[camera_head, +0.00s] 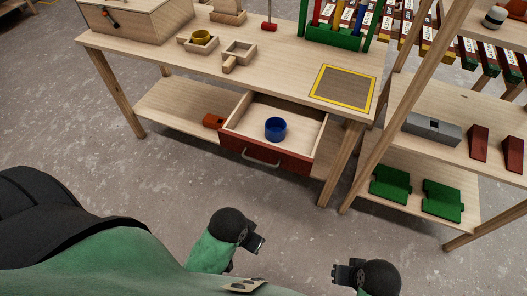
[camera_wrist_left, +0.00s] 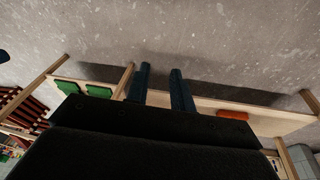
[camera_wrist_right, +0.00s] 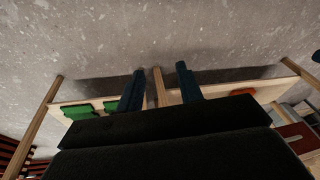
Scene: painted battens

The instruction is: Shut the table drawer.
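The table drawer (camera_head: 294,158) is pulled out from under the front of the wooden table (camera_head: 265,64). It has a red front with a pale metal handle (camera_head: 260,158). A blue cup (camera_head: 275,128) stands inside it. My left gripper (camera_head: 258,244) is in front of the drawer, well apart from the handle. Its two fingers are apart with nothing between them in the left wrist view (camera_wrist_left: 160,72). My right gripper (camera_head: 337,274) is further right and lower in the head view, clear of the drawer. Its fingers are also apart and empty in the right wrist view (camera_wrist_right: 160,72).
A wooden shelf unit (camera_head: 440,195) with green and red blocks stands right of the table. An orange object (camera_head: 213,121) lies on the table's lower shelf. The tabletop holds a yellow-bordered mat (camera_head: 343,88) and small wooden boxes. The floor before the drawer is clear.

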